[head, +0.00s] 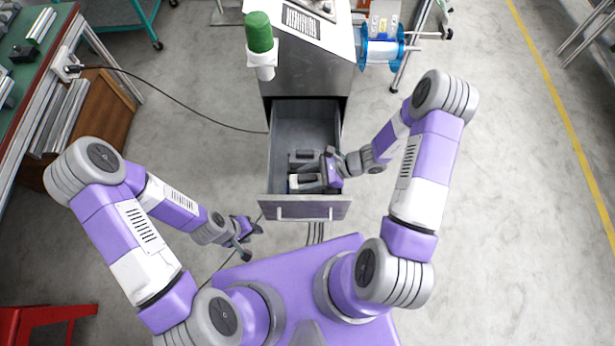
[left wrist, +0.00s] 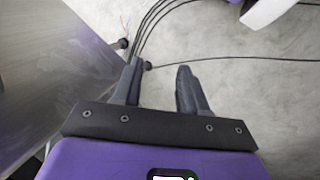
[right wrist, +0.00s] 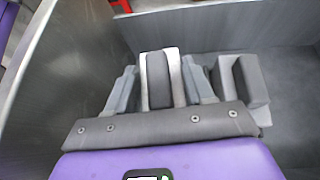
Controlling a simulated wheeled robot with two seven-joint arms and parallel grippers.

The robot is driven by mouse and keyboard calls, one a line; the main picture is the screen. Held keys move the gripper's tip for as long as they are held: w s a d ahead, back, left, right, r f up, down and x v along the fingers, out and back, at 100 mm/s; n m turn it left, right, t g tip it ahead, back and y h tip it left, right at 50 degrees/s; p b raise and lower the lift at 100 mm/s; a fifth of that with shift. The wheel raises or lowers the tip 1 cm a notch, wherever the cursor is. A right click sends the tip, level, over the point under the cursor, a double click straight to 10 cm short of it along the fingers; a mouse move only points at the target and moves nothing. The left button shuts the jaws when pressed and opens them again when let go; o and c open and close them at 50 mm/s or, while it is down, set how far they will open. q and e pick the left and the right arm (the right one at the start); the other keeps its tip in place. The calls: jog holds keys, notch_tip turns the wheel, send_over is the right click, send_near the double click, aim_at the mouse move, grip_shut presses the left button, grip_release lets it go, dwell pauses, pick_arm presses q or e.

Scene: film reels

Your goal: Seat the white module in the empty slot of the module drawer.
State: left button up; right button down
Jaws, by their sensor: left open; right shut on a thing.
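The module drawer (head: 305,118) is pulled open from the grey cabinet. My right gripper (head: 322,178) reaches inside it near the front panel. It is shut on the white module (head: 293,181), a pale block with a dark raised grip; the module (right wrist: 174,62) shows between the fingers in the right wrist view. A grey module with a dark grip (right wrist: 250,80) sits just right of it there. The underside of the held module and the slot beneath are hidden, so I cannot tell whether it is seated. My left gripper (head: 252,243) is open and empty, outside the drawer's front left corner.
A workbench (head: 45,60) stands at the left, with a black cable running to the cabinet. A red stool (head: 40,318) is at lower left.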

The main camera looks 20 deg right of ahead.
jog(key=shift+f+b, duration=0.7)
jog(key=shift+f, duration=0.1)
jog(key=c, duration=0.7)
grip_release()
jog(key=shift+d, duration=0.1)
jog(key=shift+s+d+r+p, duration=0.1)
jog(key=shift+d+r+p, duration=0.2)
jog(key=shift+d+p, duration=0.2)
jog(key=shift+p+v, duration=0.75)
jog(key=shift+v, duration=1.1)
jog(key=shift+p+v, duration=1.25)
jog(key=shift+v, duration=1.75)
